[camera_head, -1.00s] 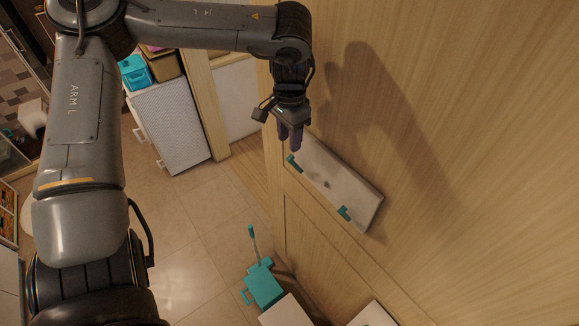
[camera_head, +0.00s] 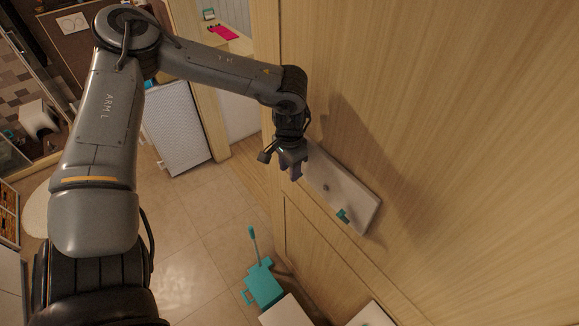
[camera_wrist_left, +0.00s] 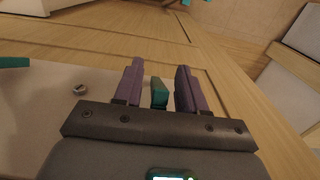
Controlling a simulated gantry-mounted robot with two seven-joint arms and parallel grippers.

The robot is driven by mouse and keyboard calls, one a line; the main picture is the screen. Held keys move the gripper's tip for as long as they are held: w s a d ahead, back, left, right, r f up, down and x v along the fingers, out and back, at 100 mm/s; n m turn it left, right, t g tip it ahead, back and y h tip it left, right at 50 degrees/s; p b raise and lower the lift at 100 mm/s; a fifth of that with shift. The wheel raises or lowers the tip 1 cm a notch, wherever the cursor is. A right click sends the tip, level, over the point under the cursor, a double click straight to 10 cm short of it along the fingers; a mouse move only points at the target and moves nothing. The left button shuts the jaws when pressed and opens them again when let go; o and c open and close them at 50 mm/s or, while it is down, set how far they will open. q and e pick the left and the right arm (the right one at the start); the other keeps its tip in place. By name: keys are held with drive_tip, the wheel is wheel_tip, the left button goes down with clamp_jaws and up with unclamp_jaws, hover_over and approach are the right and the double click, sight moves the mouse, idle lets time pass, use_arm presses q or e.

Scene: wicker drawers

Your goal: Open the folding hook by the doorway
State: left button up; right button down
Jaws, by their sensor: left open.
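A pale hook board (camera_head: 354,197) is fixed on the wooden wall panel. One teal hook (camera_head: 343,215) shows near its lower right end. My left gripper (camera_head: 291,174) is at the board's upper left end and hides the other hook in the head view. In the left wrist view, my left gripper (camera_wrist_left: 158,78) is open, with a purple finger on each side of that teal hook (camera_wrist_left: 158,93). I cannot tell whether the fingers touch it. The lower hook also shows at the left edge of this view (camera_wrist_left: 14,62). My right gripper is not in view.
A teal dustpan (camera_head: 264,287) with an upright handle stands on the tiled floor below. A white cabinet (camera_head: 178,125) stands at the left beyond the doorway frame (camera_head: 208,122). The wooden wall (camera_head: 450,130) fills the right side. The floor between is clear.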

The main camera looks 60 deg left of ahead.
use_arm(q)
clamp_jaws()
idle(0.5)
